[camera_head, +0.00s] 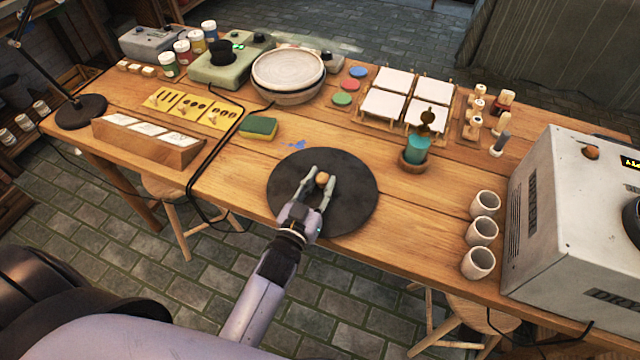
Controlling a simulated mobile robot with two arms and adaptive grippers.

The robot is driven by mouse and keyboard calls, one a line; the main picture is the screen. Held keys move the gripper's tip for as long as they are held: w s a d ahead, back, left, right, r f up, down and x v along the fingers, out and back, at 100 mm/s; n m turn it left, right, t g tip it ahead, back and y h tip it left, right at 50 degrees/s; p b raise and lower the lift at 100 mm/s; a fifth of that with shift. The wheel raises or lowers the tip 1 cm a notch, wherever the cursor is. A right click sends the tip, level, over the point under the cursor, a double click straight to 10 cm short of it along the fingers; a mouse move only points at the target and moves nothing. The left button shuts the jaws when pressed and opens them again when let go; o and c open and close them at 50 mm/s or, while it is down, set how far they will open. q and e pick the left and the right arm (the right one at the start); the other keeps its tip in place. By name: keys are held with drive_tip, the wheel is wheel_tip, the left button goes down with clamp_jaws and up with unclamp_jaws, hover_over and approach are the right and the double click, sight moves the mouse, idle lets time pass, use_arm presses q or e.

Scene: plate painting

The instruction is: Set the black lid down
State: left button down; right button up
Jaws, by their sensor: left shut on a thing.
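The black lid (352,192) is a wide, flat dark disc with a small wooden knob (322,179) at its middle. It is level over the front middle part of the wooden table (420,225). My left gripper (321,176) is shut on the lid's knob, with one finger on each side. I cannot tell whether the lid touches the tabletop or hangs just above it. My right gripper is not in view.
A green-yellow sponge (258,128) lies behind the lid. A teal cup (416,150) stands to its right, and several white cups (482,232) line the right front. A drying machine (570,230) fills the right end. Bare wood separates lid and cups.

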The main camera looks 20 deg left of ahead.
use_arm(q)
drive_tip(key=c, duration=1.8)
unclamp_jaws()
drive_tip(key=shift+f, duration=0.1)
drive_tip(key=o, duration=0.5)
